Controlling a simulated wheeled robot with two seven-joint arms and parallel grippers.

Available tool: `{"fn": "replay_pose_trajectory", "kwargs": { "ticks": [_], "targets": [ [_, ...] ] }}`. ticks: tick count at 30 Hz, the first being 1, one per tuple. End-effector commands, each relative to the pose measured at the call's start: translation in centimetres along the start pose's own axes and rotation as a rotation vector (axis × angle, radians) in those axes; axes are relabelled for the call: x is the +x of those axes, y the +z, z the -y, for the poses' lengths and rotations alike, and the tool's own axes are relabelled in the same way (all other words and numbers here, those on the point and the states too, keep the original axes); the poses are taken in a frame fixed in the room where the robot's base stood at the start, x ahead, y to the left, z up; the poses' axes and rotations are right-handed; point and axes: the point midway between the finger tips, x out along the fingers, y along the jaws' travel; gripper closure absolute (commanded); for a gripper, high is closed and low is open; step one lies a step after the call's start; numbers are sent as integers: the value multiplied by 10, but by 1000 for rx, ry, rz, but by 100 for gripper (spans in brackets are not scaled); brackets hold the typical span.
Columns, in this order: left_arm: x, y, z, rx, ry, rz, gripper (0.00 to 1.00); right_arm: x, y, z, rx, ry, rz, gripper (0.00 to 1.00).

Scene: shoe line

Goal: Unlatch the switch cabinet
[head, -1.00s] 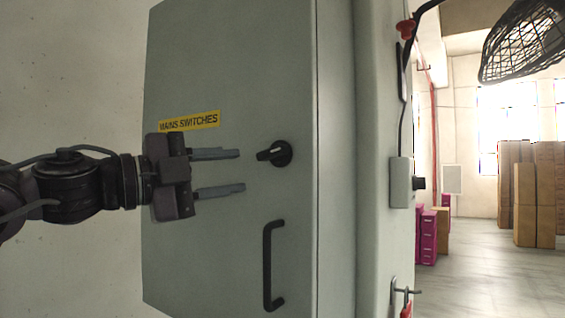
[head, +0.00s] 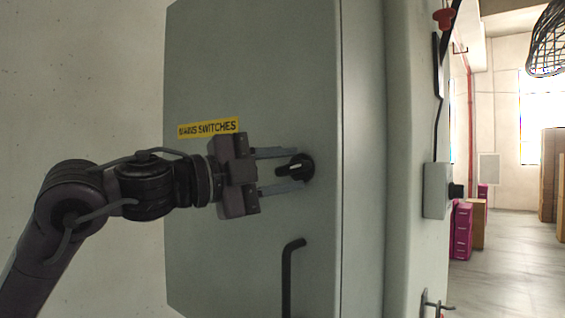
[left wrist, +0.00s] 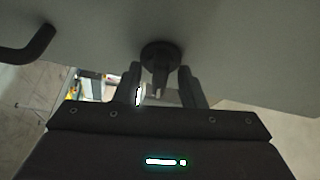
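The grey switch cabinet (head: 215,270) fills the middle of the head view, its door shut, with a yellow "MAINS SWITCHES" label (head: 208,128). A round black rotary latch knob (head: 301,167) sits on the door near its right edge. It also shows in the left wrist view (left wrist: 160,55). My left gripper (head: 287,169) is open, its two fingers reaching to the knob, one above and one below it in the head view. In the left wrist view the fingers (left wrist: 160,85) stand on either side of the knob's grip with gaps; contact is not visible. My right gripper is not in view.
A black door handle (head: 287,275) is below the knob. A grey switch box (head: 437,190) is on the frame to the right. Pink boxes (head: 462,230) and brown cartons (head: 553,175) stand on the floor beyond.

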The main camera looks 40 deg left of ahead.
Motion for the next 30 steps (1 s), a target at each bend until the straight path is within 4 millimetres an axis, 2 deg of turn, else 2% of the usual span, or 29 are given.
{"fn": "replay_pose_trajectory", "kwargs": {
  "ticks": [4, 11, 12, 15, 21, 30],
  "targets": [
    [0, 0, -1, 0, 0, 0, 64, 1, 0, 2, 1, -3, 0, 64],
    [0, 0, 0, 0, 0, 0, 92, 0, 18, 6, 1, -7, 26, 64],
    [0, 0, 0, 0, 0, 0, 94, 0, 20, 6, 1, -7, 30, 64],
    [0, 0, 3, 28, 12, 2, 94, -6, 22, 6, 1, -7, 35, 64],
    [0, 0, 5, 192, 83, 3, 94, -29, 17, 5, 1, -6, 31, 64],
    [0, 0, 1, 244, 100, 0, 94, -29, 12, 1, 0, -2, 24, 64]
  ]
}}
